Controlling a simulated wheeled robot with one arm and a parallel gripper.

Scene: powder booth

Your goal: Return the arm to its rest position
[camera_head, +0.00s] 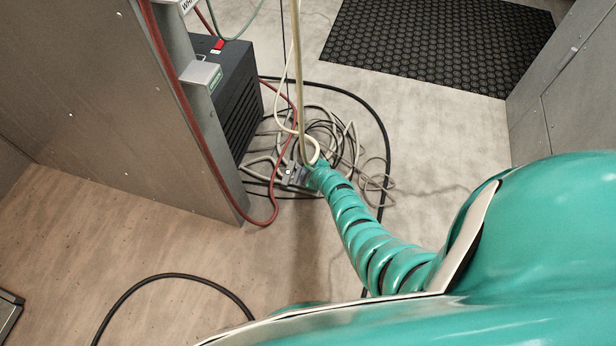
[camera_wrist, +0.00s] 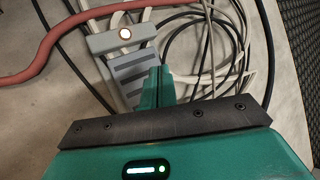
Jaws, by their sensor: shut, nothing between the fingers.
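My teal segmented arm (camera_head: 365,230) stretches from the lower right of the head view down toward the floor by the dark box. At its end is my gripper (camera_wrist: 158,75), whose two teal fingers are together with nothing between them in the wrist view. The fingertips appear over the edge of a grey power strip (camera_wrist: 133,65) with a round lit button. I cannot tell whether they touch it. In the head view the gripper is small and partly lost among the cables.
A pale cable (camera_head: 299,75) hangs in front of the arm's end. Coiled cables (camera_head: 345,140) lie on the floor around the power strip. A black box (camera_head: 238,100) and metal panel (camera_head: 90,100) stand left, with a red hose (camera_head: 180,95). A black mat (camera_head: 430,40) lies behind; a grey cabinet (camera_head: 565,100) stands right.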

